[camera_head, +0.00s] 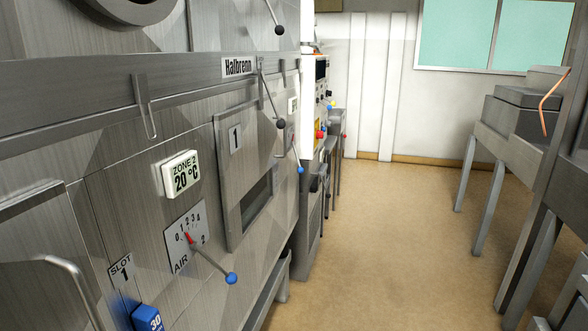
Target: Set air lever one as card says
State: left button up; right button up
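An air scale plate (179,257) marked 0 to 4 is on the metal front at lower middle; its label reads "AIR 2". Its lever (212,262) has a blue knob (232,278) at lower right and a red tip near the low end of the scale; the exact number is unclear. A farther lever (297,156), also with a blue knob (300,170) and red near its top, shows beyond the door; its scale is not legible. No plate reading "AIR 1" is readable. I cannot make out a card with lever settings. Neither gripper is in view.
A door (236,170) marked "1", a "ZONE 2 20 °C" display (181,175), a "SLOT 1" label (121,270) and a blue block (147,318) marked 30 are on the front. Dark-knobbed levers stick out above. Floor (385,240) is clear; a grey bench (515,130) stands right.

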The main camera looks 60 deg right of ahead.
aim_at(300, 169)
jog(key=z, duration=1.9)
jog(key=i+l+u, duration=0.1)
jog(key=i+l, duration=0.95)
jog(key=l, duration=0.1)
